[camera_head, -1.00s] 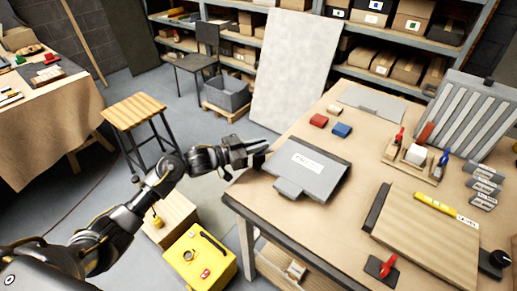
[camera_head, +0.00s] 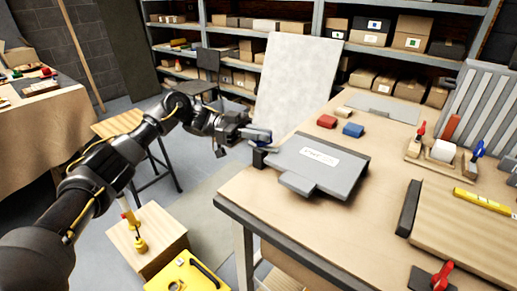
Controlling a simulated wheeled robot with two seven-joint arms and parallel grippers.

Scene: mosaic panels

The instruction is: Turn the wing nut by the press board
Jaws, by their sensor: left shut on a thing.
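The press board (camera_head: 322,165) is a flat grey board with a white label and a front tab, lying at the table's left corner. A small black block (camera_head: 259,158) stands at its left edge. My left gripper (camera_head: 260,137) is just above this block and shut on a small dark blue piece, which appears to be the wing nut. The fingers hide most of it, so its angle cannot be told. My right gripper is not in view.
A wooden board (camera_head: 470,232) and a red-handled piece (camera_head: 441,272) are at the right. A white panel (camera_head: 296,85) stands behind the table. A stool (camera_head: 118,124) and yellow case (camera_head: 188,275) are on the floor.

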